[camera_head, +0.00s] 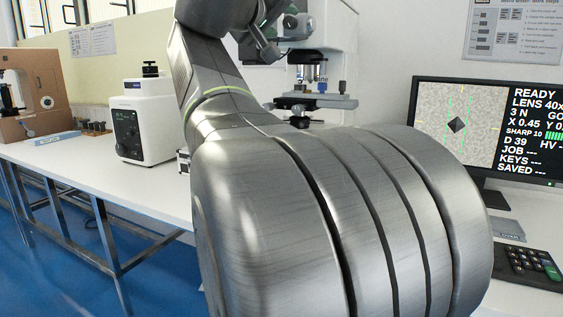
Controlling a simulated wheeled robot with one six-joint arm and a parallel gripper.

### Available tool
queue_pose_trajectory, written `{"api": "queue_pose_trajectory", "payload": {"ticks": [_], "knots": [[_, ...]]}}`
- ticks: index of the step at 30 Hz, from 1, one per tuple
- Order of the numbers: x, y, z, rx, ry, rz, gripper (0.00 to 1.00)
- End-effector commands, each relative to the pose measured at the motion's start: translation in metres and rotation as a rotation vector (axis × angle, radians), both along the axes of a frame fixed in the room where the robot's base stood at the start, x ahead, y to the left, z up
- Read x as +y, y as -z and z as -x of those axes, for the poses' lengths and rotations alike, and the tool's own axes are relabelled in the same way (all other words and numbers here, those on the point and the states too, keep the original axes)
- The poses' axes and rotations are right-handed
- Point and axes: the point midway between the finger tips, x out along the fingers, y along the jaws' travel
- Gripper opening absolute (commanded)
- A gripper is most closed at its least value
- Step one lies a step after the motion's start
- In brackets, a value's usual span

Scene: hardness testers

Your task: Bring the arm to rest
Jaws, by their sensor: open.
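My arm fills the middle of the head view, with a large ribbed grey link in the foreground and a narrower link rising behind it to a rounded joint at the top edge. My gripper is not clearly visible in this view. The arm covers part of a white hardness tester (337,30) on the bench, which has a dark lens turret (312,70) above a stage (312,101).
The white bench (60,163) carries a smaller white tester (150,122), a brown machine (38,85) at far left and a blue block (57,138). A monitor (475,120) showing READY and a keypad (528,262) stand at right. Blue floor (60,270) is clear at lower left.

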Motion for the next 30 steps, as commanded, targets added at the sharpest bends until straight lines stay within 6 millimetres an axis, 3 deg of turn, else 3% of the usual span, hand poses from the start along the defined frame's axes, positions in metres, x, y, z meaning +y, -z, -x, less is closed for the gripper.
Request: {"api": "queue_pose_trajectory", "payload": {"ticks": [9,23,30], "knots": [[0.023,0.000,0.044,0.000,-0.005,-0.001,0.46],[0.044,0.000,0.090,0.001,-0.003,-0.001,0.46],[0.030,0.001,0.063,0.002,0.006,0.000,0.46]]}}
